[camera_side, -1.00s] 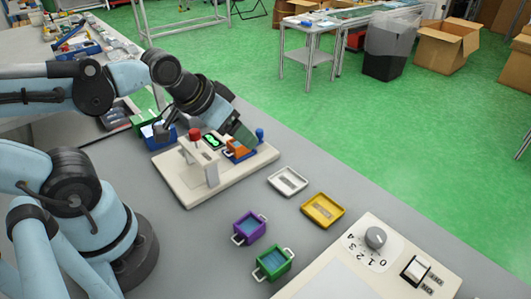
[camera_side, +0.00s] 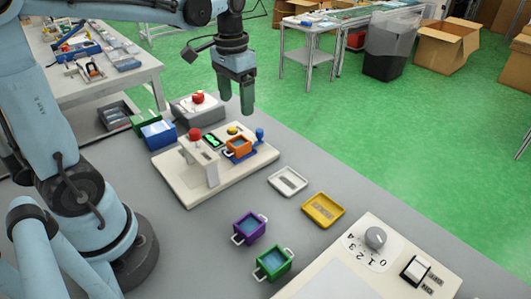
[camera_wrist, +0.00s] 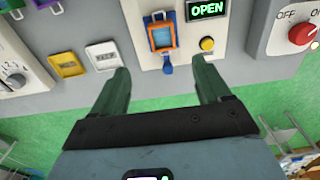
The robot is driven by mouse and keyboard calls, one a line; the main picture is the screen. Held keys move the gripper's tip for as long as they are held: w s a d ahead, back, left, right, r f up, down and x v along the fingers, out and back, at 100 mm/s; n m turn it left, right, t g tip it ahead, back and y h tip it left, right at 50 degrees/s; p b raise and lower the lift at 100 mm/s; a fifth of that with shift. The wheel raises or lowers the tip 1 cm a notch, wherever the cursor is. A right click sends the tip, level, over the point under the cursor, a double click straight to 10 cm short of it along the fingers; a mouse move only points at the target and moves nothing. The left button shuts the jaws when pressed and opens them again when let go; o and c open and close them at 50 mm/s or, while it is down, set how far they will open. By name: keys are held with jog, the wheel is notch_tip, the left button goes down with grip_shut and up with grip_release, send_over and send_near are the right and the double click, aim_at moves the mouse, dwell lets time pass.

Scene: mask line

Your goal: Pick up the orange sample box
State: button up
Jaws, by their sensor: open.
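The orange sample box (camera_side: 237,148) sits on the cream machine (camera_side: 225,173), at a blue holder with a blue knob (camera_side: 260,133).
The machine's display reads OPEN (camera_wrist: 208,8), beside a yellow button (camera_wrist: 207,43). A red-knobbed post (camera_side: 196,135) stands left of the box. White (camera_side: 288,181) and yellow (camera_side: 323,210) trays, and purple (camera_side: 249,228) and green (camera_side: 273,262) boxes, lie nearby.

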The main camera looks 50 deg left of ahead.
aim_at(238, 141)
jog(key=shift+a+f, duration=0.15)
jog(key=shift+f, duration=2.9)
jog(key=shift+a+f, duration=0.1)
jog(key=shift+f, duration=2.95)
jog(key=shift+c, duration=0.4)
jog(key=c, duration=1.2)
jog(key=shift+o, duration=0.2)
jog(key=shift+r, duration=0.1)
